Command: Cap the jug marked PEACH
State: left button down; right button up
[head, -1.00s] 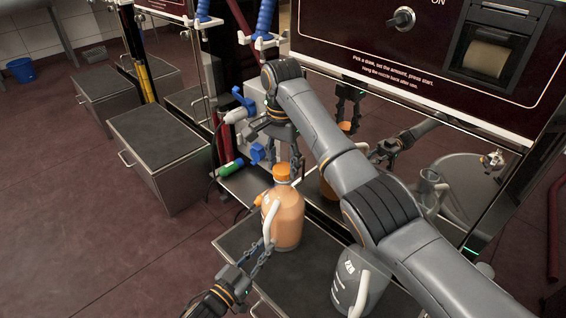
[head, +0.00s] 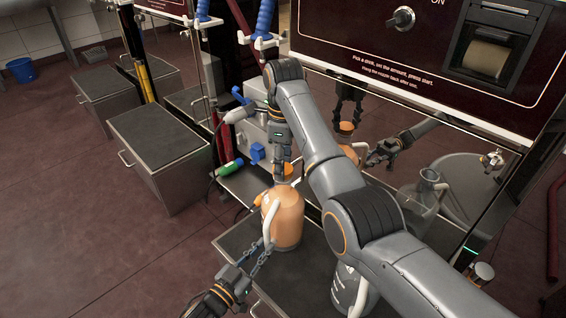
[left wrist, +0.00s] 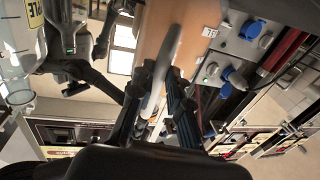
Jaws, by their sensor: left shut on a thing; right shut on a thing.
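A jug of orange liquid (head: 284,222) stands upright on a dark-topped cabinet; its name cannot be read in the head view. My left gripper (head: 262,250) is shut on its pale handle (head: 270,222). In the left wrist view the handle (left wrist: 168,65) runs between the fingers (left wrist: 155,95), with the orange jug wall (left wrist: 190,22) behind. My right gripper (head: 283,166) points down over the jug and is shut on an orange cap (head: 287,169). The cap is over the jug's mouth, seemingly slightly above the neck; contact cannot be told.
A second, clear jug (head: 346,290) stands to the right, partly behind my right arm. A yellow label ending in "PLE" (left wrist: 38,14) shows in the left wrist view. The shiny dispenser panel behind mirrors the jug and grippers. Another dark-topped cabinet (head: 158,130) stands at left.

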jog(key=o, duration=0.7)
jog(key=shift+r, duration=2.3)
